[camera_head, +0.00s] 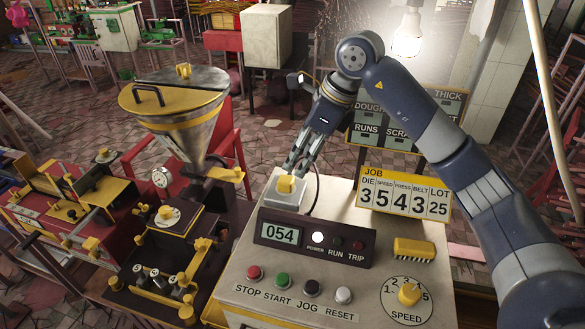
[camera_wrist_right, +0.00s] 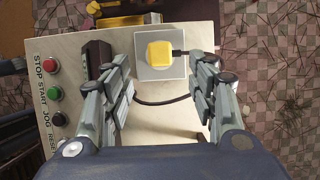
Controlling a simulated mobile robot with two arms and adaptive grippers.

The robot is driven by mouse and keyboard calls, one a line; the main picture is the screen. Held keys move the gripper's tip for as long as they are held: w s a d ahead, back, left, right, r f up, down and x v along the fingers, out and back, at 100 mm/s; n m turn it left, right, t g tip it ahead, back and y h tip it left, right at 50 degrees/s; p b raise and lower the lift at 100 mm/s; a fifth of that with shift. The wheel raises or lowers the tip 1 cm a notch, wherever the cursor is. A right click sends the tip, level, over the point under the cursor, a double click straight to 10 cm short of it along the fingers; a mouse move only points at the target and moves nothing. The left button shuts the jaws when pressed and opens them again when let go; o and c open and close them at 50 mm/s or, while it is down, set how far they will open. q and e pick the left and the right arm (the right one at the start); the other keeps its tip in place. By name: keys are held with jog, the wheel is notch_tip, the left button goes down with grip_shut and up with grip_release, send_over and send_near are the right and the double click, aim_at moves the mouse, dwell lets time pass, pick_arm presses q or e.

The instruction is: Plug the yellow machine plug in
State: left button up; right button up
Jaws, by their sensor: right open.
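The yellow plug (camera_head: 286,186) sits on a pale square socket plate (camera_head: 275,196) at the back left of the control console's top. In the right wrist view the yellow plug (camera_wrist_right: 160,54) is over the upper middle of the socket plate (camera_wrist_right: 142,72), with a dark cable leaving its right side. I cannot tell how deep it sits. My right gripper (camera_head: 296,160) is just above and behind the plug, pointing down. In the wrist view its fingers (camera_wrist_right: 163,70) are spread wide on either side, with nothing between them held. My left gripper is not in view.
The console (camera_head: 341,216) carries a 054 display (camera_head: 280,235), coloured buttons and a speed dial (camera_head: 408,294). A JOB number sign (camera_head: 403,194) stands right of the plug. A hopper machine (camera_head: 178,110) stands to the left. The cable (camera_wrist_right: 165,102) curves across the console top.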

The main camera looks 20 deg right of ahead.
jog(key=shift+v, duration=2.2)
